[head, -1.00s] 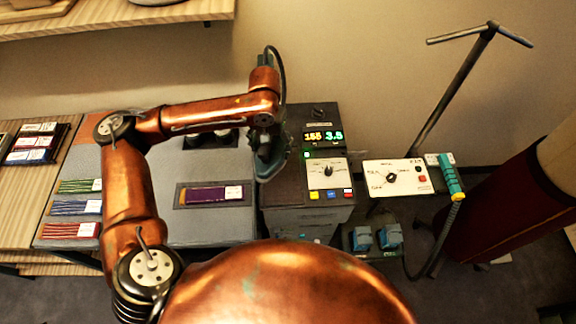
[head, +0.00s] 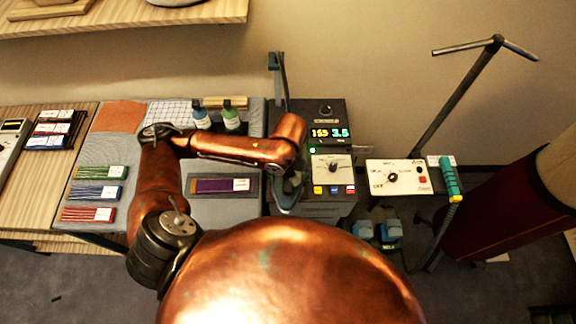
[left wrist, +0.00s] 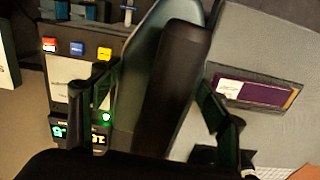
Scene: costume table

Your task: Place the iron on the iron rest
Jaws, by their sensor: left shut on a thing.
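The iron (head: 287,192) is a grey-teal body, mostly covered by my left arm in the head view. In the left wrist view, the iron (left wrist: 137,70) stands on edge with its dark handle (left wrist: 178,85) between the fingers. My left gripper (left wrist: 158,105) is shut on the iron. It is by the left side of the dark control unit (head: 341,116), which has lit digits, a dial and coloured buttons. I cannot clearly make out the iron rest, or whether the iron touches the unit. My right gripper is not in view.
Left of the unit is a grey-covered table with a purple cloth in a dark tray (head: 194,194), several striped bundles and two bottles (head: 231,117). Right are a white control panel (head: 388,181), a teal-handled hose tool (head: 451,181) and a slanted metal pole (head: 455,95).

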